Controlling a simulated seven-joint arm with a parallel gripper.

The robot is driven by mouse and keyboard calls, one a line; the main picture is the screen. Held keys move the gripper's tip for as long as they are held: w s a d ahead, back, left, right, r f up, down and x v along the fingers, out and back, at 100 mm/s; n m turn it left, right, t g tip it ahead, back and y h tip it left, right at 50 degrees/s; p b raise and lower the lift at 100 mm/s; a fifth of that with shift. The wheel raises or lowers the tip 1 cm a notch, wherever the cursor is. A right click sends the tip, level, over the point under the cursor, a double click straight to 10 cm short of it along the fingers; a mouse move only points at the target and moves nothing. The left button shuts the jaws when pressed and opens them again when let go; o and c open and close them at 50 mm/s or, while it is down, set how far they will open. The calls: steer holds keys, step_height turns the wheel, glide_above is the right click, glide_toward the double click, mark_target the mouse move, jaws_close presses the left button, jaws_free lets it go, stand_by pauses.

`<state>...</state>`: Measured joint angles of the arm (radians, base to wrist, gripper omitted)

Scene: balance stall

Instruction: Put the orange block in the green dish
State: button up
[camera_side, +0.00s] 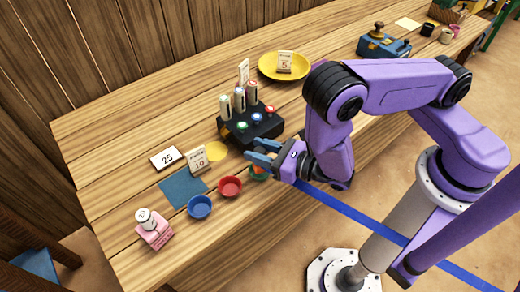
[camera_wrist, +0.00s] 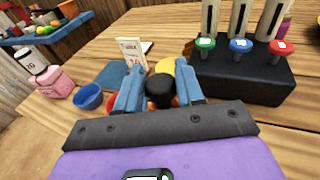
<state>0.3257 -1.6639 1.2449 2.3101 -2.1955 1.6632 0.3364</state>
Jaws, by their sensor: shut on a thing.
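My gripper (camera_side: 262,153) is shut over the green dish (camera_side: 256,177), which it partly hides in the side view. In the wrist view, a black knob with orange showing beneath it sits between the blue fingers (camera_wrist: 160,92). I take this to be the orange block (camera_wrist: 177,101), mostly covered by the knob and fingers. A small orange-red patch shows at the green dish in the side view. I cannot tell whether the block touches the dish. The green dish is hidden in the wrist view.
A red dish (camera_side: 230,186) and a blue dish (camera_side: 199,207) stand to the left. A black box with levers and coloured buttons (camera_side: 252,133) is just behind my gripper. A price card (camera_side: 198,160), blue mat (camera_side: 183,187) and pink block (camera_side: 155,235) lie further left.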

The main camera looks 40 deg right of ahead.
steer(key=shift+f, duration=0.3)
steer(key=o, duration=1.1)
steer(key=shift+c, duration=0.2)
steer(key=shift+r, duration=0.1)
